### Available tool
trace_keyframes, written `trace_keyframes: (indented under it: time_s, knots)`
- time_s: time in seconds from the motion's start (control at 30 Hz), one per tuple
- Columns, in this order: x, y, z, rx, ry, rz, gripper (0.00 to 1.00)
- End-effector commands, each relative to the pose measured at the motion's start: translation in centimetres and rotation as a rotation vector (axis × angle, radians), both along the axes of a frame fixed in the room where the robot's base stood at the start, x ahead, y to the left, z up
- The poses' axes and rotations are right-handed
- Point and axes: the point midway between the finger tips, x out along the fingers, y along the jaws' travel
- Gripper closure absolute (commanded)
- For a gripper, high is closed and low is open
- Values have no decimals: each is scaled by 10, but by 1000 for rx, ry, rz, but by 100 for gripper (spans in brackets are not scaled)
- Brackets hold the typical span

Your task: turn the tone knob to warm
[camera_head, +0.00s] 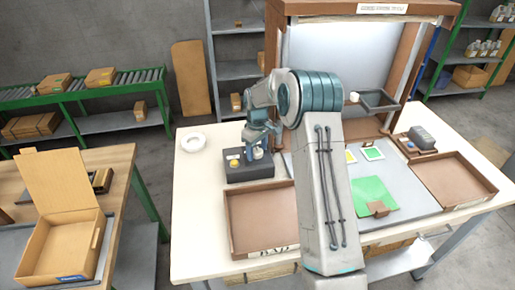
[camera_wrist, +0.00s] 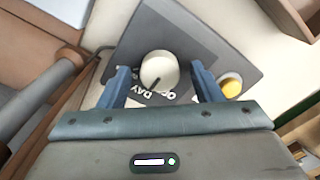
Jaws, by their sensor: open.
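The tone knob (camera_wrist: 159,70) is a round cream knob with a dark pointer line, on a dark grey control box (camera_wrist: 200,45). In the wrist view the pointer line aims toward the lettering nearest my gripper, where "DAY" can be read; the other labels are partly hidden. My gripper (camera_wrist: 163,82) is open, with one blue finger on each side of the knob; I cannot tell whether they touch it. In the head view my gripper (camera_head: 262,142) is over the control box (camera_head: 248,168), and the knob is partly hidden by it.
A yellow button (camera_wrist: 230,87) sits on the same box, right of the knob in the wrist view. A brown tray (camera_head: 232,222) stands just in front of the box. A white ring-shaped dish (camera_head: 193,142) lies at the back left.

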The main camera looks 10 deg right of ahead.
Motion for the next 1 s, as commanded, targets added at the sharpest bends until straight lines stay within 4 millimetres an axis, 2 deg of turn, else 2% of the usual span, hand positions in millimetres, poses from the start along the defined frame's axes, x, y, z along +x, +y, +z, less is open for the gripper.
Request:
trace_keyframes:
  time_s: [0.03, 0.07, 0.2, 0.63, 1.0]
  knots:
    - [0, 0, 0, 0, 0, 0, 41]
    - [0, 0, 0, 0, 0, 0, 46]
    - [0, 0, 0, 0, 0, 0, 85]
    - [0, 0, -1, -1, 1, -63, 86]
    - [0, 0, -2, -1, -1, -346, 86]
